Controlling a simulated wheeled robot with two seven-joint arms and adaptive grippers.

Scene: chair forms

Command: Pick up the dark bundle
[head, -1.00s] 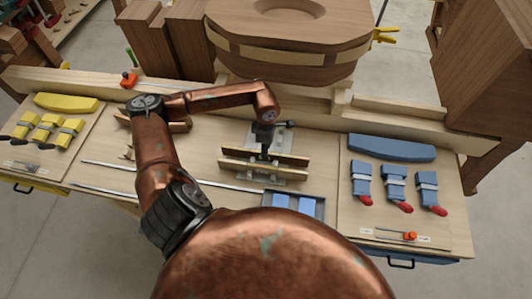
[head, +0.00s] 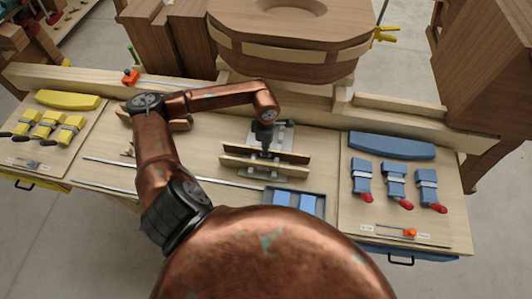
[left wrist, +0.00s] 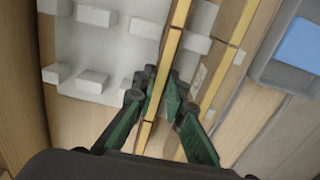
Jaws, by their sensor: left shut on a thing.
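The dark bundle (head: 290,154) is a long thin strip with a dark brown face, at the grey rack in the middle of the table. My left gripper (head: 265,151) points down over its middle and is shut on it. In the left wrist view the fingers (left wrist: 160,92) stand on both sides of the bundle's pale edge (left wrist: 172,45). I cannot tell whether the bundle is clear of the rack (left wrist: 88,55). A second strip (head: 248,165) lies parallel, just in front. My right gripper is out of view.
A blue-grey tray (head: 321,208) with blue blocks lies in front of the strips. Blue clamps (head: 396,186) stand on the right, yellow clamps (head: 46,128) on the left. A large wooden form (head: 285,60) rises close behind. A thin rod (head: 125,167) lies on the left.

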